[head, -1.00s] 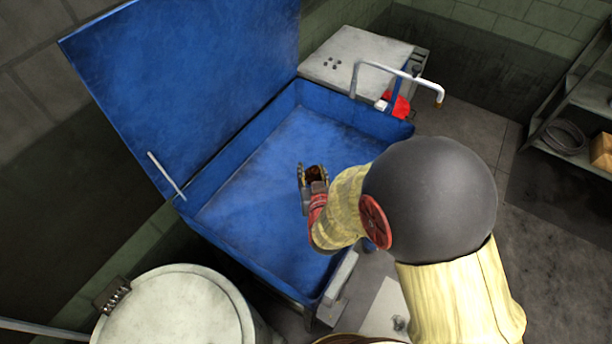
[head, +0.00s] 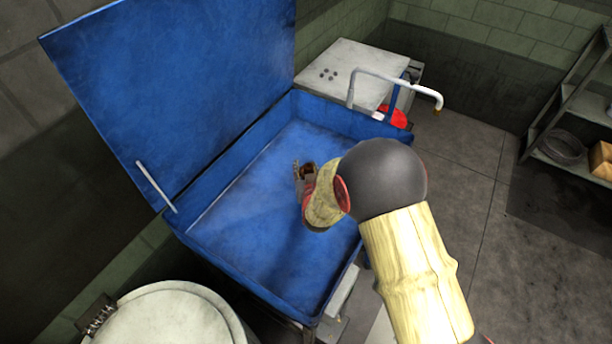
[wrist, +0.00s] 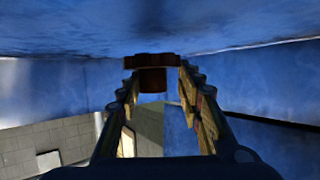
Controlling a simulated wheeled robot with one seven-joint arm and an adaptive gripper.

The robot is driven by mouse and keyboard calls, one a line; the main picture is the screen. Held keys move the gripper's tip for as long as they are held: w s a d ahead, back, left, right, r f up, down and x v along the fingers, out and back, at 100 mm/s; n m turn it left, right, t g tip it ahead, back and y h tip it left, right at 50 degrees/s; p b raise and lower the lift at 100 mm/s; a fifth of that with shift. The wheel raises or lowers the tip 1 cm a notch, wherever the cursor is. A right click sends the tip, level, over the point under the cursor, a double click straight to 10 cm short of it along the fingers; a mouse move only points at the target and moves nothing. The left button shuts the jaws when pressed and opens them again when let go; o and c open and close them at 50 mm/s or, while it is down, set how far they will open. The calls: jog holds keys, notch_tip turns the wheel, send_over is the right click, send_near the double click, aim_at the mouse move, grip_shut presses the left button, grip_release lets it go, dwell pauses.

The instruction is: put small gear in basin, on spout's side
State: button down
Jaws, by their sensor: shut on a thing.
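The small gear (head: 308,170) is a small brown-orange piece between my gripper's fingertips. In the wrist view the gear (wrist: 152,68) shows as a rusty disc with a hub, held across the two fingers. My gripper (head: 303,174) is shut on it, over the blue basin's interior. The basin (head: 262,112) is a wide rectangular blue tub with its lid up. The spout (head: 395,77) is a pale bent pipe at the basin's far right. I cannot tell how high the gear is above the basin floor.
The raised blue lid (head: 180,85) stands along the basin's left. A thin rod (head: 156,187) is near its lower edge. A grey box (head: 350,70) and a red part (head: 398,119) are by the spout. A round pale drum (head: 165,318) stands at the front left.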

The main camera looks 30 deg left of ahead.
notch_tip(320, 180, down, 3)
jog(key=shift+b, duration=0.6)
jog(key=shift+r, duration=0.1)
jog(key=c, duration=1.7)
grip_release()
jog(key=shift+s+f, duration=0.1)
jog(key=shift+f, duration=0.1)
jog(key=o, duration=0.5)
